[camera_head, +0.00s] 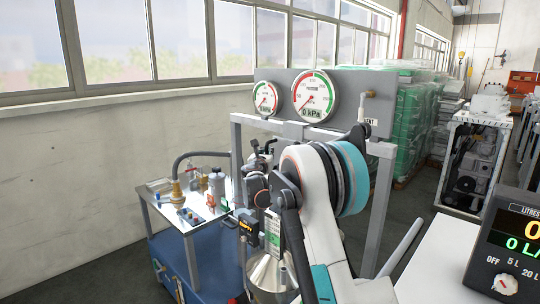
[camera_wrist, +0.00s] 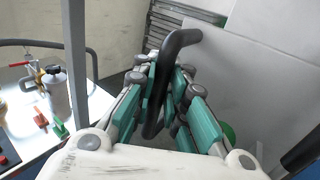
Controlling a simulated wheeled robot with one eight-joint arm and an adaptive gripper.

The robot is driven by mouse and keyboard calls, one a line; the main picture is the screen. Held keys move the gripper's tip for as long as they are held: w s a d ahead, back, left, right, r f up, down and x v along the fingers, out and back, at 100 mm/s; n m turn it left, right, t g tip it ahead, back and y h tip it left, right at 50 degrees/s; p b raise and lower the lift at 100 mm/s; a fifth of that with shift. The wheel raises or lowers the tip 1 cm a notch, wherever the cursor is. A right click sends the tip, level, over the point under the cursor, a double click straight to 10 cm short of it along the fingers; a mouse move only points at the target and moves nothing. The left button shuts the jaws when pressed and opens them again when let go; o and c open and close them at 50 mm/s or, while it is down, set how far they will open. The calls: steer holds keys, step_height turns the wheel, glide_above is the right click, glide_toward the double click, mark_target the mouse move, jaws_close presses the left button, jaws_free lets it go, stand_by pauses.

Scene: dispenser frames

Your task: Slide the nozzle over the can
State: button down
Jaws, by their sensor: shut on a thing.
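In the wrist view my gripper (camera_wrist: 168,80), with teal and white fingers, is shut on a black curved tube (camera_wrist: 180,42). The tube looks like part of the nozzle; its far end bends to the right. In the head view my white arm stands in front of the dispenser frame and hides my fingertips and their hold. A shiny metal cone-shaped vessel (camera_head: 268,274) sits low beside my arm, partly covered by it. It may be the can or a funnel; I cannot tell which. No clear gap between nozzle and can can be judged.
The grey dispenser frame (camera_head: 236,150) carries two pressure gauges (camera_head: 316,96). A blue cart (camera_head: 185,262) with a shiny top holding small fittings stands at left. A white counter with a black litre display (camera_head: 512,240) is at right. Wrapped green pallets (camera_head: 412,115) stand behind.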

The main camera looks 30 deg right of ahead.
steer(key=shift+a, duration=0.25)
steer(key=c, duration=1.6)
jaws_free()
steer(key=shift+a, duration=0.2)
steer(key=shift+d, duration=0.2)
steer(key=v, duration=1.2)
steer(key=shift+s, duration=0.1)
